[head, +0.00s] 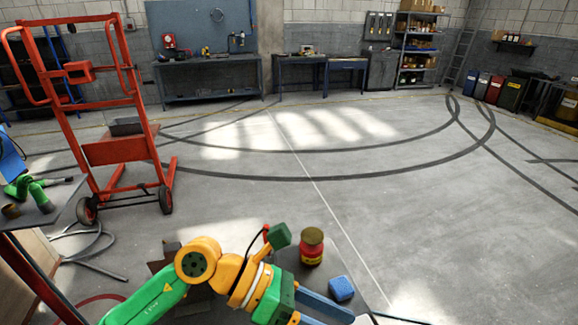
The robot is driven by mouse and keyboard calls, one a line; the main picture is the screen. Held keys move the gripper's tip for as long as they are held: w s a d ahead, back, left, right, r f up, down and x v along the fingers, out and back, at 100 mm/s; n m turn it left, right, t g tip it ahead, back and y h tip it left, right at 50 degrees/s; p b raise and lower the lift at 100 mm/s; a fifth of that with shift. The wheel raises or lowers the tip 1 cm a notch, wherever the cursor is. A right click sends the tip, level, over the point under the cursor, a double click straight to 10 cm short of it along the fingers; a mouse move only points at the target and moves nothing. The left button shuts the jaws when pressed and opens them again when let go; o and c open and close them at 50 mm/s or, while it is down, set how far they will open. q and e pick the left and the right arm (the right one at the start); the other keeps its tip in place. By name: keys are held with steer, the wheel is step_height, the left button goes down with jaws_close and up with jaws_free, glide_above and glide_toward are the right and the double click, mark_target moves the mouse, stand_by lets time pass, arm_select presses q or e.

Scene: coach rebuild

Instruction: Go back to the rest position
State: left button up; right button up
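My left arm comes in from the bottom left in green and orange. Its gripper (322,307) is low in the head view, with blue fingers pointing right and down. The fingers look apart, with nothing seen between them; the lower one is partly cut off by the bottom edge. A red jar with a yellowish lid (312,247) stands upright on a dark surface (289,262) beyond the gripper. A blue block (341,288) lies just past the fingers, apparently apart from them. My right gripper is not in view.
A red hand truck (121,150) stands at the left. A green tool (36,192) lies on a grey top at the left edge. A workbench (208,62), another bench (300,60) and a shelf rack (417,45) line the back wall. The middle floor is clear.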

arm_select(q)
step_height(320, 180, up, 12)
steer(key=w+n+t+h, duration=0.3)
steer(key=n+t+h, duration=0.2)
steer(key=n+h, duration=0.45)
steer(key=w+a+r+n+t+y, duration=0.25)
steer(key=w+a+n+t, duration=0.4)
steer(key=n+t, duration=0.75)
steer(key=w+a+f+n+y, duration=0.2)
steer(key=a+f+n+y, duration=0.5)
steer(key=f+n+y, duration=0.3)
steer(key=w+a+f+n+y, duration=0.2)
steer(key=a+f+n+y, duration=0.6)
steer(key=f+n+y, duration=0.15)
steer(key=s+a+f+n+g, duration=0.2)
steer(key=s+f+n+g, duration=0.4)
steer(key=s+f+g, duration=1.1)
steer(key=s+f+t+b, duration=0.2)
steer(key=s+f+b, duration=0.1)
steer(key=f, duration=0.9)
steer(key=s+f+t+b, duration=0.1)
steer(key=s+f+b, duration=0.2)
steer(key=f, duration=0.9)
steer(key=s+a+f+g+b, duration=0.1)
steer(key=s+f+b, duration=0.3)
steer(key=s+f, duration=0.7)
step_height(320, 180, down, 3)
steer(key=shift+s+a+f+m, duration=0.15)
steer(key=shift+s+a+m, duration=0.25)
steer(key=shift+a, duration=0.3)
